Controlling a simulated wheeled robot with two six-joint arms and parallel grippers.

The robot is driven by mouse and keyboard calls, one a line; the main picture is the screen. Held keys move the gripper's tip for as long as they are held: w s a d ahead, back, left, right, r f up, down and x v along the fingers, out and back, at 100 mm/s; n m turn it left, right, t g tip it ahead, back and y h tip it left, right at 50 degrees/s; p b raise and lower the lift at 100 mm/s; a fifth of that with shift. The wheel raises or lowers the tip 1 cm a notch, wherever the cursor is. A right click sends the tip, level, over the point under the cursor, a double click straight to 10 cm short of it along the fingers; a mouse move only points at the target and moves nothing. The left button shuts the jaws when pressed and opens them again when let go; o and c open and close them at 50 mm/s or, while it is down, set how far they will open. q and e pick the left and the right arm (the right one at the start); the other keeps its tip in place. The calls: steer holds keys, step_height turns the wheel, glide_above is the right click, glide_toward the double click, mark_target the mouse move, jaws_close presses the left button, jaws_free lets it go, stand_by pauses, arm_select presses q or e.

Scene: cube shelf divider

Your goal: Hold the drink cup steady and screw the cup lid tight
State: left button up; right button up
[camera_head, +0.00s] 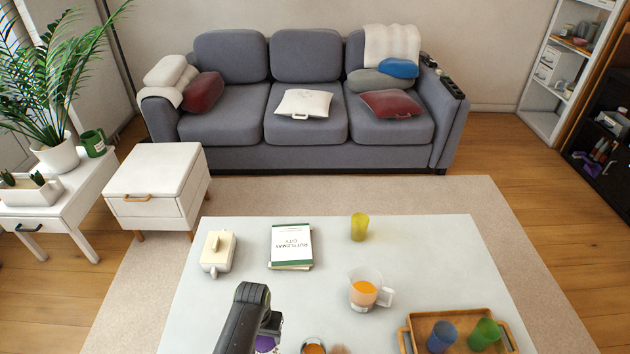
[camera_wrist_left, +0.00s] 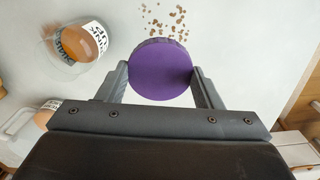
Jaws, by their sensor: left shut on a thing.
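A purple round lid (camera_wrist_left: 160,68) sits between the two fingers of my left gripper (camera_wrist_left: 158,80) in the left wrist view. The fingers touch it on opposite sides. Whether anything is beneath the lid is hidden. In the head view my left gripper (camera_head: 268,326) is at the table's near side, with a bit of purple under it. A clear drink cup with orange-brown contents and a printed label (camera_wrist_left: 80,42) stands apart from the lid, at upper left in the wrist view. Its top shows at the bottom edge of the head view (camera_head: 314,348). My right gripper is not in view.
A measuring jug (camera_head: 364,288), yellow cup (camera_head: 359,227), books (camera_head: 291,246) and cream box (camera_head: 217,252) stand on the pale table (camera_head: 330,250). A wooden tray (camera_head: 475,318) holds blue and green cups. Brown crumbs (camera_wrist_left: 166,20) lie beyond the lid.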

arm_select(q)
steer(key=f+b, duration=0.5)
steer(key=f, duration=0.1)
steer(key=f+b, duration=0.3)
steer(key=shift+a+f+b, duration=0.25)
steer(key=shift+f+b, duration=0.05)
steer(key=shift+b, duration=0.05)
steer(key=shift+s, duration=0.1)
